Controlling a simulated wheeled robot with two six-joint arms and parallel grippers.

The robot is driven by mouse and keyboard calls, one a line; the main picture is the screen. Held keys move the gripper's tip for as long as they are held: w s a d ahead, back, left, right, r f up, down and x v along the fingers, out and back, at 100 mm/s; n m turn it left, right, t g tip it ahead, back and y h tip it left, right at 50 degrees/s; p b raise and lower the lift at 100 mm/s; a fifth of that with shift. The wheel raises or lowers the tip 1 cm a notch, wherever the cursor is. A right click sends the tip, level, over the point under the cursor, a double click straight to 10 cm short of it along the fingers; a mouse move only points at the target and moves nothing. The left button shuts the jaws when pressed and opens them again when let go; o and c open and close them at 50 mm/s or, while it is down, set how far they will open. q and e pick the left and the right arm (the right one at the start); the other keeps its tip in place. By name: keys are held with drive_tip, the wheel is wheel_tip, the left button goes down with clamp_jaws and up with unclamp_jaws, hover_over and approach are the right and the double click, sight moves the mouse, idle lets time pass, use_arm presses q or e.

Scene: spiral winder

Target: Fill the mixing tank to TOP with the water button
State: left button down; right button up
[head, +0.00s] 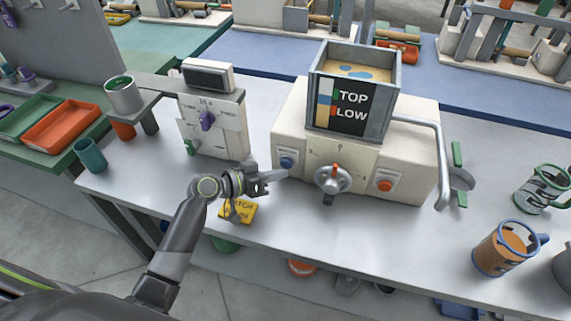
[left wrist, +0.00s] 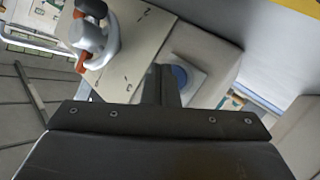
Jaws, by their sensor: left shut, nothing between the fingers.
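The mixing tank (head: 388,104) is a grey open box on a cream machine (head: 290,125). Its front sign reads TOP and LOW beside a coloured strip (head: 325,100). Tan contents with blue patches (head: 355,73) show inside. A blue button (head: 287,162) sits on the machine's left front and an orange button (head: 385,185) on its right; the icons are too small to read. My left gripper (head: 284,174) is shut and empty, its tip just in front of and below the blue button. In the left wrist view the shut fingers (left wrist: 161,85) are beside the blue button (left wrist: 180,75); contact cannot be told.
A grey dial with an orange pointer (head: 333,178) is between the buttons. A bent metal pipe (head: 441,150) is at the machine's right. A box with a purple knob (head: 210,122) stands left. A yellow tag (head: 238,210) lies by my gripper; mugs (head: 500,250) stand right.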

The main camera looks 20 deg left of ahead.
use_arm(q)
drive_tip(key=shift+s+p, duration=0.45)
drive_tip(key=shift+s, duration=2.05)
drive_tip(key=shift+a, duration=0.1)
